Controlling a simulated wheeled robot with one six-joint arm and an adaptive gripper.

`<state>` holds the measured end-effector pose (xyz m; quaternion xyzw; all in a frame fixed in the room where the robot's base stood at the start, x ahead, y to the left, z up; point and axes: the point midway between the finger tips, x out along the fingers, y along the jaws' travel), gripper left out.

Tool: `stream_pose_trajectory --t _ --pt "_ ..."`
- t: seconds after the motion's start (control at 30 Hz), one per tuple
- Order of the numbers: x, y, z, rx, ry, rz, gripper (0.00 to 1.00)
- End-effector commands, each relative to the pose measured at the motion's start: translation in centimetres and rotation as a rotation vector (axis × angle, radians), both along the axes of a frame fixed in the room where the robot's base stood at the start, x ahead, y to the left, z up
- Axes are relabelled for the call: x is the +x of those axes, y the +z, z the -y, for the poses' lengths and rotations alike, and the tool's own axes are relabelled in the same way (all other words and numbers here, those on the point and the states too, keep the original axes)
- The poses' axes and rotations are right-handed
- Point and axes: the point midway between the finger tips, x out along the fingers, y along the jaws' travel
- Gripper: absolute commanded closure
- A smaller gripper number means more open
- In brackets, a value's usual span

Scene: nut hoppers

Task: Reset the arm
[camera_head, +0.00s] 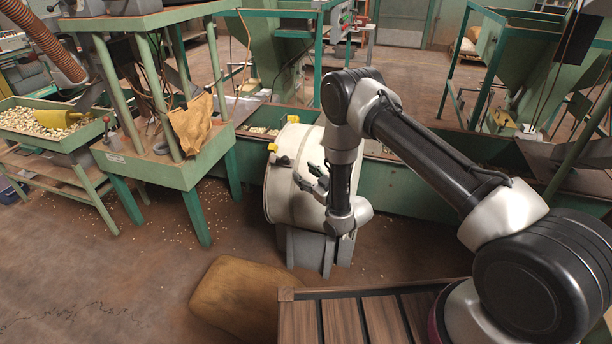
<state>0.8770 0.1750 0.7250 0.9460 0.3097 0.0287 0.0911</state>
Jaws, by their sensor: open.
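My arm reaches in from the right, bends at a raised elbow and hangs down near the middle of the picture. My gripper (313,180) is in front of the white drum (285,190), with its fingers pointing left and up. The fingers are spread and I see nothing between them. I cannot tell whether the gripper touches the drum. Part of the drum is hidden behind my arm.
A green stand (165,160) with a brown paper bag (192,124) is at left. Beyond it is a nut tray (40,138) with a yellow scoop (62,118). A tan sack (240,297) lies on the floor. A green trough (420,165) runs behind the drum.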

Motion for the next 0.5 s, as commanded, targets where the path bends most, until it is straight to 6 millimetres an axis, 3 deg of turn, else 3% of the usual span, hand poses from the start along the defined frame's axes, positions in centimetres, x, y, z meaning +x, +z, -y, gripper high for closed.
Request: stream_pose_trajectory --t 0.27,0.37,0.5 --pt "0.0 -0.8 0.0 -0.012 0.001 -0.033 0.50" --pt "-0.2 -3.8 0.2 -0.076 -0.003 -0.146 0.50" --pt "-3.7 -11.7 2.6 -0.252 -0.027 -0.455 0.50"
